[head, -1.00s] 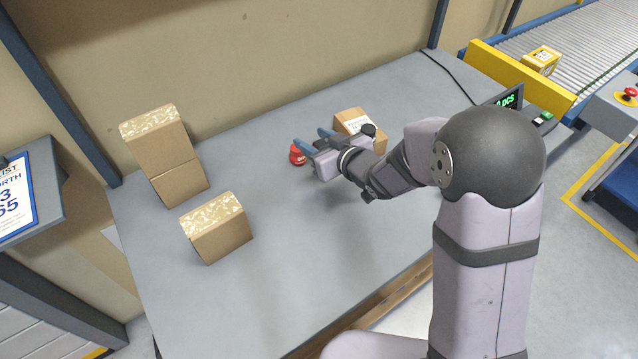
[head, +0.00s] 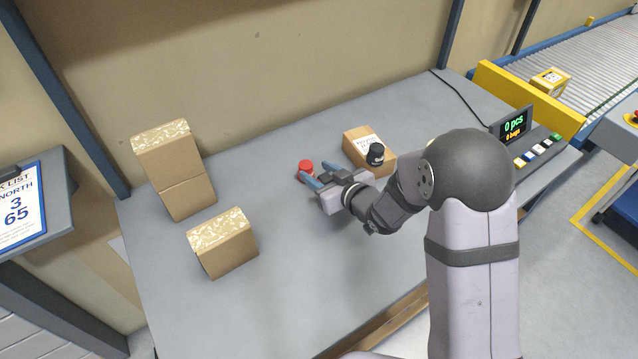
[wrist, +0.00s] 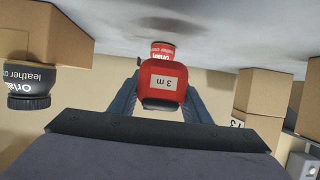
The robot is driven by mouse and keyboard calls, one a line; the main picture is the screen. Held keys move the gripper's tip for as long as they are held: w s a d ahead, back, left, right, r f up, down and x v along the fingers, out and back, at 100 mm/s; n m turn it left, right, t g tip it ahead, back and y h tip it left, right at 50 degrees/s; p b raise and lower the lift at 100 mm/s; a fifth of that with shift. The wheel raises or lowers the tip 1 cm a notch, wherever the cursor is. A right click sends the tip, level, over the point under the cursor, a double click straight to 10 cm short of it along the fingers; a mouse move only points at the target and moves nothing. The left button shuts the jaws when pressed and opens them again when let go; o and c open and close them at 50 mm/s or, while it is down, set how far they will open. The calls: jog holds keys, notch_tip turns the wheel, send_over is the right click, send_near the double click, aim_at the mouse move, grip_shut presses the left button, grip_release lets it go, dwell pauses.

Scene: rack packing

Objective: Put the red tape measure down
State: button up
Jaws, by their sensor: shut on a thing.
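The red tape measure (wrist: 163,80), with a pale "3 m" label, sits between the fingers of my gripper (wrist: 160,92) in the wrist view. My gripper is shut on it. In the head view my gripper (head: 312,177) is over the middle of the table, left of a cardboard box. A red round-topped thing (head: 306,166) shows at the fingertips there; I cannot tell whether it is the tape measure or the red jar. Whether the tape measure touches the table is unclear.
A red labelled jar (wrist: 162,50) stands just beyond the tape measure. A black-lidded jar (head: 375,153) is beside the cardboard box (head: 360,138). The table (head: 290,270) is clear at front and centre.

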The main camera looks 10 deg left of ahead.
jog(key=shift+f, duration=2)
jog(key=shift+f, duration=0.2)
jog(key=o, duration=1.2)
jog(key=shift+r, duration=0.15)
jog(key=shift+d+r, duration=0.1)
jog(key=v, duration=1.2)
jog(key=shift+b, duration=0.35)
